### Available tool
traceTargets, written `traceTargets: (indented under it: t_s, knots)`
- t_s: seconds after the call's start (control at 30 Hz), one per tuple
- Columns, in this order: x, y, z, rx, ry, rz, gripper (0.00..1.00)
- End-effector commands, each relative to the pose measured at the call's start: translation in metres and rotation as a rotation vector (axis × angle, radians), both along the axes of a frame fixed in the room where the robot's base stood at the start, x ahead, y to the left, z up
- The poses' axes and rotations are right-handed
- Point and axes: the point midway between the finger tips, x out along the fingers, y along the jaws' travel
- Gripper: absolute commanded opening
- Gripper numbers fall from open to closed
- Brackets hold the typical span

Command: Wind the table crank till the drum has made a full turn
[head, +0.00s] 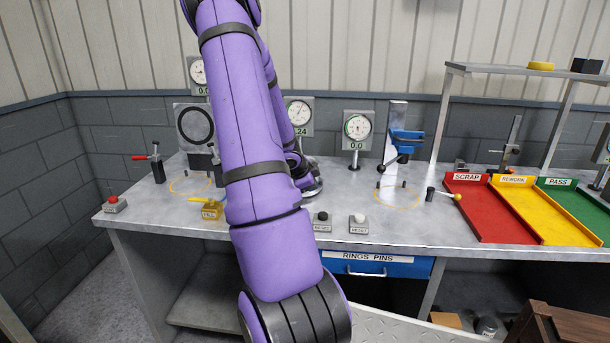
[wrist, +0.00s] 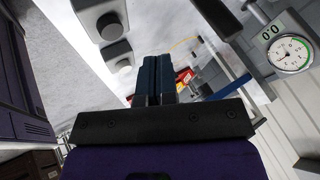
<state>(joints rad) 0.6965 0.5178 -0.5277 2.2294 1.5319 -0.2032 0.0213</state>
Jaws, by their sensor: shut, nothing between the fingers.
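A small crank (head: 443,194) with a dark hub and a yellow knob stands on the right part of the grey bench, beside a yellow ring mark; I take it for the table crank. I cannot tell which part is the drum; a grey plate with a dark round ring (head: 196,124) stands at the back left. My gripper is hidden behind my purple arm in the head view. In the wrist view its two dark blue fingers (wrist: 158,78) are together and empty above the bench, apart from the crank.
Black and white push buttons (head: 322,217) (head: 358,219) sit near the front edge. A gauge (head: 357,129) and a blue clamp (head: 406,137) stand behind. A red-handled lever (head: 152,158) is left. Red, yellow and green trays (head: 482,208) lie right. Bench between buttons and crank is clear.

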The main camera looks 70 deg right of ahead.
Motion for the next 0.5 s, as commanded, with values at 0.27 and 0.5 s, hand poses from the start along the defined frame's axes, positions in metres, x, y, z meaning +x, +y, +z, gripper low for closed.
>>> traceTargets:
  t_s: [0.27,0.5]
  knots:
    - [0.002,0.021,0.028,-0.001,-0.006,0.001,0.00]
    - [0.003,0.038,0.052,-0.002,-0.005,0.000,0.00]
